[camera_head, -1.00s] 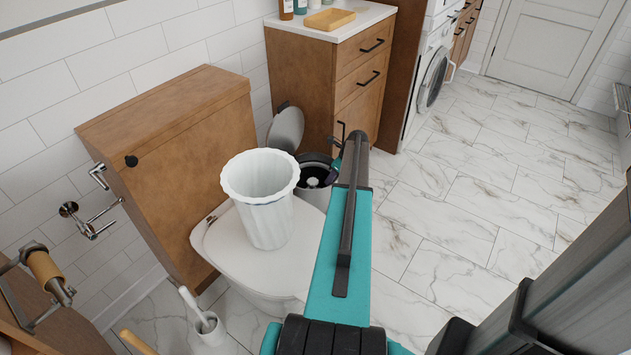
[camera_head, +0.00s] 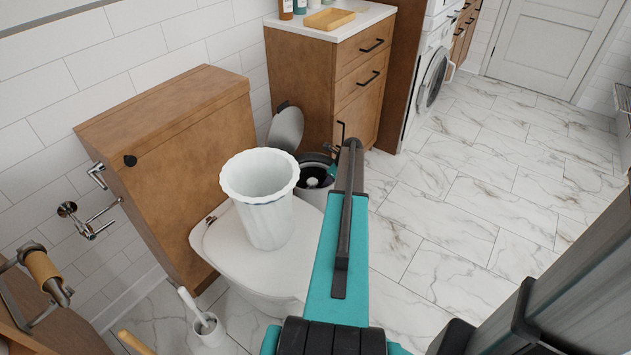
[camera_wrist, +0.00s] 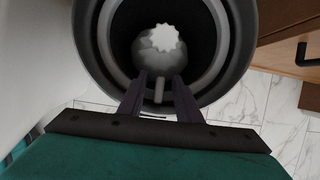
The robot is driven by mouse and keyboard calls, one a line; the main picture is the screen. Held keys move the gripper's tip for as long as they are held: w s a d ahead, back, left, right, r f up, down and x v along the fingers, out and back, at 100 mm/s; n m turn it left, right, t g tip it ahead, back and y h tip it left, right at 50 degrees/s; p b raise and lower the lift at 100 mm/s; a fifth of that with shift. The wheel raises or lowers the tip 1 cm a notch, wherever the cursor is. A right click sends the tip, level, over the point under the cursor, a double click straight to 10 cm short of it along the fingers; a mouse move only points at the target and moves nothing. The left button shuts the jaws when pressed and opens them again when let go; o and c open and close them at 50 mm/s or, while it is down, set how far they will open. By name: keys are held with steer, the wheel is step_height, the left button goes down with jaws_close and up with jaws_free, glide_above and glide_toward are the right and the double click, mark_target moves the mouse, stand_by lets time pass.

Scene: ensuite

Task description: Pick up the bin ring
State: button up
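In the wrist view I look down into the bin (camera_wrist: 240,45). A lighter grey ring (camera_wrist: 222,40), which appears to be the bin ring, lies inside its rim. A short pale upright piece (camera_wrist: 158,90) shows at its near side. My gripper (camera_wrist: 160,80) is open, with one dark finger on each side of this piece and gaps visible. I cannot tell whether a finger touches the ring. In the head view my arm hides the fingers.
A white ribbed basket (camera_head: 266,215) stands on the closed toilet lid (camera_head: 220,245), left of my arm. A wooden cabinet (camera_head: 300,75) is behind the bin. Marble floor (camera_head: 470,200) is clear to the right. A toilet brush (camera_head: 205,322) stands at front left.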

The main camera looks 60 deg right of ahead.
jaws_close()
steer(key=shift+r, duration=0.1)
step_height(320, 180, up, 10)
steer(key=shift+f+p, duration=0.1)
steer(key=shift+p, duration=0.45)
stand_by(0.6)
